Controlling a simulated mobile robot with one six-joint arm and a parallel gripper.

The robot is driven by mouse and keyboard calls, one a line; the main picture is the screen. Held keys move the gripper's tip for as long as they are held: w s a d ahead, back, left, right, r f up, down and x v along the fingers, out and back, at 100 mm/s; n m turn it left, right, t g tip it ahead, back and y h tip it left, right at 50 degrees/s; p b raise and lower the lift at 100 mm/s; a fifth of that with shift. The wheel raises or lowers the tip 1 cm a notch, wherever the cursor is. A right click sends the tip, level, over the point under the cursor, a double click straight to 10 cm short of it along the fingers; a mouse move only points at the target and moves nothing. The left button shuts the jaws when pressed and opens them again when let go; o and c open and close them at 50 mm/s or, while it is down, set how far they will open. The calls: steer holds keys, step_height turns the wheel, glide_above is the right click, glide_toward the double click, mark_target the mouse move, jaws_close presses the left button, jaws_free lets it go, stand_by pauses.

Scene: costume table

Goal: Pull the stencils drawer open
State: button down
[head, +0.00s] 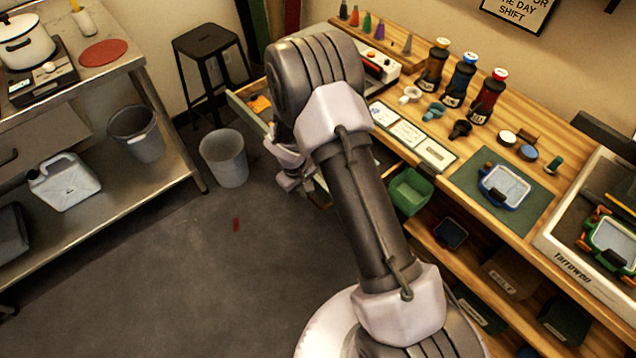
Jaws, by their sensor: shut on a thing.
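A drawer (247,112) at the left end of the wooden bench stands pulled out from the bench front. An orange item (260,103) shows inside it. My arm covers most of the drawer, and I cannot read a label on it. My gripper (290,182) is at the drawer's front, low beside its outer face. It is shut on what seems to be the drawer handle. The handle and fingertips are mostly hidden behind my wrist.
A grey bin (223,158) stands on the floor left of the gripper, with a black stool (207,55) behind. A green bin (409,191) sits under the bench to the right. A small red piece (237,224) lies on the floor. Floor in front is otherwise clear.

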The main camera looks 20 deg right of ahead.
steer(key=shift+s+a, duration=0.2)
steer(key=shift+a, duration=0.35)
steer(key=shift+s+a, duration=0.2)
steer(key=shift+a, duration=0.35)
steer(key=c, duration=1.8)
jaws_free()
steer(key=shift+o, duration=0.2)
steer(key=a+r+p, duration=0.1)
steer(key=r+p, duration=0.2)
steer(key=r, duration=0.5)
steer(key=s+a+r+p, duration=0.1)
steer(key=a+r+p, duration=0.1)
steer(key=r, duration=0.7)
steer(key=shift+p, duration=0.55)
